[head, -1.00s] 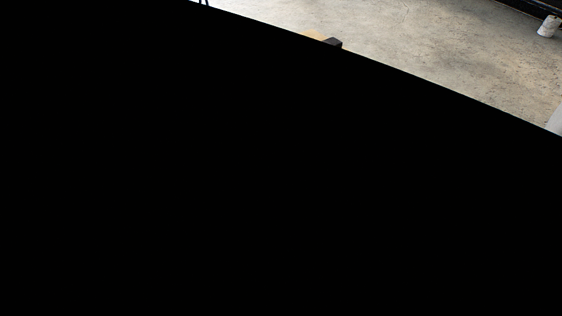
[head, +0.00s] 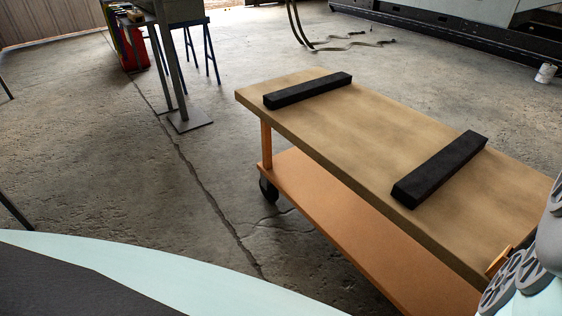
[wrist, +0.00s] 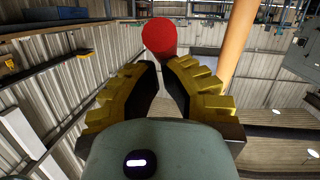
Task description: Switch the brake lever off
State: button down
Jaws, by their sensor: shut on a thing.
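In the wrist view, the brake lever shows as a round red knob (wrist: 159,36) at the top middle, at the tips of my gripper (wrist: 160,66). The yellow and black fingers lean in toward each other and are shut on the knob. The lever's shaft is hidden. In the head view, the cart (head: 330,140) has a tan top, an orange lower shelf and black wheels. The gripper and the knob do not show there; only part of my grey arm shows at the right edge.
Two black bars, one at the far left (head: 308,91) and one nearer (head: 440,170), lie across the cart top. An orange post (wrist: 236,42) stands right of the knob in the wrist view. A grey stand (head: 185,120) is behind.

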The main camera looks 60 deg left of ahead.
dwell(0.5)
jog(key=v, duration=1.2)
jog(key=shift+f, duration=0.1)
dwell(0.4)
